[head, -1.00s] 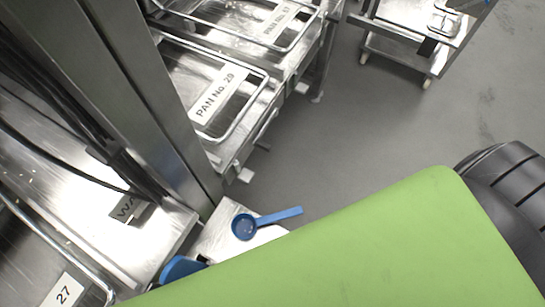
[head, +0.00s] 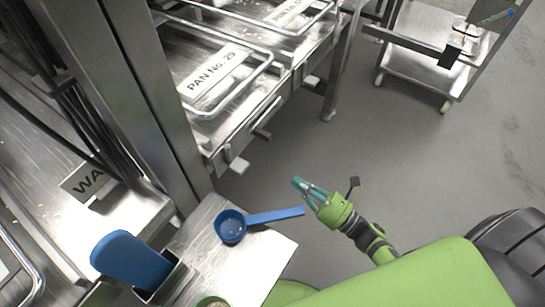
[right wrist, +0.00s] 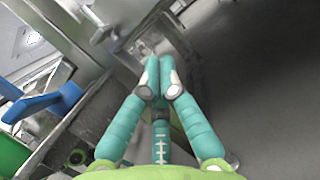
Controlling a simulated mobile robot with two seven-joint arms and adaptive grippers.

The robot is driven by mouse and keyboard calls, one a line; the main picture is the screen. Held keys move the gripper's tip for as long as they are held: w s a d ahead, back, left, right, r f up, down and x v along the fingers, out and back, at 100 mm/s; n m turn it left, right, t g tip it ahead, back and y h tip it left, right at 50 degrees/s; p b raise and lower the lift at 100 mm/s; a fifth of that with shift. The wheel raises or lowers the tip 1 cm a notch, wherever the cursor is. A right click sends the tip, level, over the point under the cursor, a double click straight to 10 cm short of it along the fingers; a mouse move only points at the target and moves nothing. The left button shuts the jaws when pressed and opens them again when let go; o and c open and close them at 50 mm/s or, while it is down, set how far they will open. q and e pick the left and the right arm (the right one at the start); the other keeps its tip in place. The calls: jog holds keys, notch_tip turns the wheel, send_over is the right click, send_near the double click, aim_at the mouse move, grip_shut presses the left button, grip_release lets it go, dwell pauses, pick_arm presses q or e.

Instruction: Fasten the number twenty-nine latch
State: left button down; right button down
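The pan labelled "PAN No. 29" (head: 213,76) sits in a steel rack at the upper left of the head view. Below its front edge are a small pale metal tab (head: 239,166) and a dark-tipped one (head: 262,133). I cannot tell which is the number twenty-nine latch or whether it is fastened. My right gripper (head: 300,186) is over the floor, right of and below these tabs, apart from them. Its teal fingers (right wrist: 158,72) meet at the tips in the right wrist view, with nothing visible between them. My left gripper is not in view.
A blue scoop (head: 230,228) lies on a pale ledge (head: 262,262) below the rack. A blue paddle-like thing (head: 130,258) stands left of it. A steel post (head: 150,100) borders the rack. A steel cart (head: 425,72) stands at upper right. Open floor lies between.

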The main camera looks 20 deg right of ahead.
jog(key=shift+r, duration=0.1)
pick_arm(q)
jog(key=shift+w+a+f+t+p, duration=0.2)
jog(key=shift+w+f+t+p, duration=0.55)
jog(key=shift+p, duration=0.7)
pick_arm(e)
jog(key=w+a+r, duration=0.5)
jog(key=w+r, duration=0.1)
jog(key=w, duration=0.2)
jog(key=shift+w, duration=0.2)
jog(key=shift+r, duration=0.1)
pick_arm(q)
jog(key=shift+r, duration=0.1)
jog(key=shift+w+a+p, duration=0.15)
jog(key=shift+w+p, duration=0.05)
jog(key=shift+p, duration=0.3)
pick_arm(e)
jog(key=shift+a+r+m, duration=0.1)
jog(key=shift+r+m, duration=0.3)
jog(key=shift+r, duration=0.05)
